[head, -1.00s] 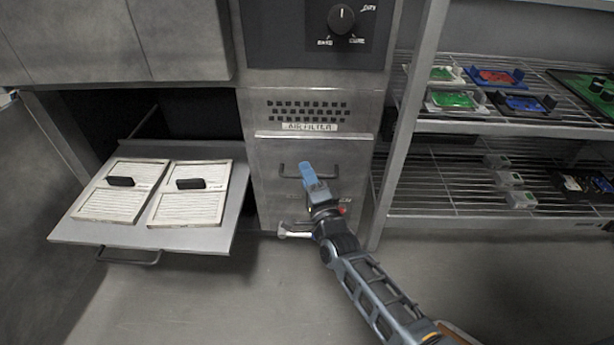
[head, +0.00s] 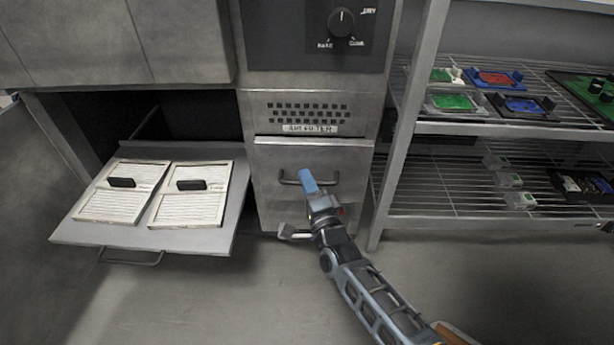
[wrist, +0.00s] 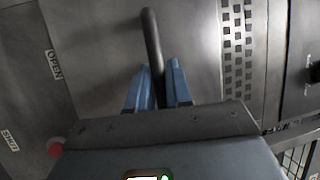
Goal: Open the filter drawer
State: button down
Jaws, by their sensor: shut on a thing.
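The filter drawer (head: 275,160) is a grey metal front under the "AIR FILTER" label (head: 309,129) and a vent grille. Its dark bar handle (head: 289,181) crosses the upper part of the front. My gripper (head: 307,179) has blue fingers and is at the handle. In the wrist view my gripper (wrist: 158,85) has one finger on each side of the handle (wrist: 151,40), shut on it. The drawer front looks flush or nearly flush with the cabinet; I cannot tell whether it has shifted. My gripper hides the middle of the handle.
At left a pulled-out tray (head: 210,236) holds two white filters (head: 121,191) with black grips. A lower handle (head: 290,233) sits under the drawer. A wire shelf (head: 450,205) with coloured parts stands at right. The floor in front is clear.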

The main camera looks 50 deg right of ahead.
jog(key=s+a+p, duration=0.1)
jog(key=s+a, duration=0.8)
jog(key=a, duration=0.2)
jog(key=s+a+p, duration=0.2)
jog(key=s+a, duration=0.7)
jog(key=a, duration=0.3)
jog(key=shift+p, duration=0.3)
jog(key=c, duration=1.4)
grip_release()
jog(key=shift+s, duration=0.15)
jog(key=v, duration=0.7)
jog(key=shift+s+a+f+p, duration=0.2)
jog(key=shift+s+a+p, duration=0.05)
jog(key=shift+p, duration=0.1)
